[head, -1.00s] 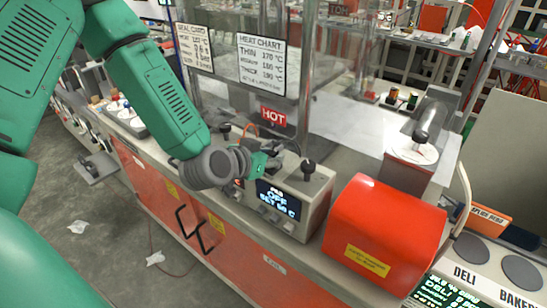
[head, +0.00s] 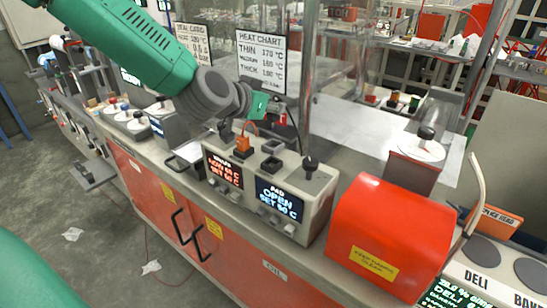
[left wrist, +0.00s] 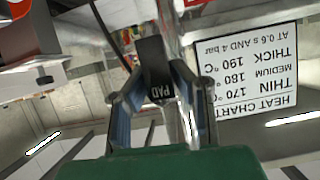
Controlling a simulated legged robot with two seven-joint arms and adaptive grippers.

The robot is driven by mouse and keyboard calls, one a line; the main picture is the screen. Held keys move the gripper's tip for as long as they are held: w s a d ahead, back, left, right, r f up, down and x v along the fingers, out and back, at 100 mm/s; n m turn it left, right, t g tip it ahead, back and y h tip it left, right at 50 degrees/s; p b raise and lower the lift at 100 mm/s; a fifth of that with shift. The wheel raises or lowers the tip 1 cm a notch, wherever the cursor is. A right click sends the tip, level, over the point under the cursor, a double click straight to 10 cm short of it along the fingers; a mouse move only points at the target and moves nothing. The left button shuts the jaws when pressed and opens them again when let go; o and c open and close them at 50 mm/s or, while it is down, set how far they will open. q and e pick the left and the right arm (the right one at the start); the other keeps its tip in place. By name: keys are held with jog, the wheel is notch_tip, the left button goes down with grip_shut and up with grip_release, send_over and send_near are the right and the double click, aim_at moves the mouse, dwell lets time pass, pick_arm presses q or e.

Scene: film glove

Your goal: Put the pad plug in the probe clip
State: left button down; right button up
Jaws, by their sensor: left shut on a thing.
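My left gripper (head: 264,108) hangs above the back of the two-display control box (head: 262,207). In the left wrist view its fingers (left wrist: 158,82) are shut on the pad plug (left wrist: 160,90), a black block lettered PAD. In the head view the plug is mostly hidden by the gripper. On the box top an orange plug (head: 243,145) stands at the left. Beside it are a dark socket (head: 271,165) and a grey rectangular holder (head: 272,147). I cannot tell for certain which piece is the probe clip. My right gripper is not in view.
A black knob (head: 310,164) stands up on the box's right end. A red cover (head: 385,235) is to the right. Clear panels with a heat chart (head: 261,62) rise behind the box. The white surface behind (head: 355,130) has free room.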

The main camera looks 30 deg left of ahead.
pick_arm(q)
jog(key=shift+w+a+f+b, duration=0.15)
jog(key=shift+w+a+b, duration=0.2)
jog(key=shift+w+a, duration=0.2)
jog(key=f, duration=0.5)
jog(key=shift+w+f+b, duration=0.3)
jog(key=shift+f+b, duration=0.1)
notch_tip(320, 180, down, 4)
jog(key=shift+a+r, duration=0.1)
jog(key=shift+r, duration=0.1)
jog(key=shift+a, duration=0.1)
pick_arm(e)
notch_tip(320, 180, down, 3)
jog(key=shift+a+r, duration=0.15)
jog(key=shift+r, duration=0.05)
pick_arm(q)
jog(key=c, duration=1.4)
grip_release()
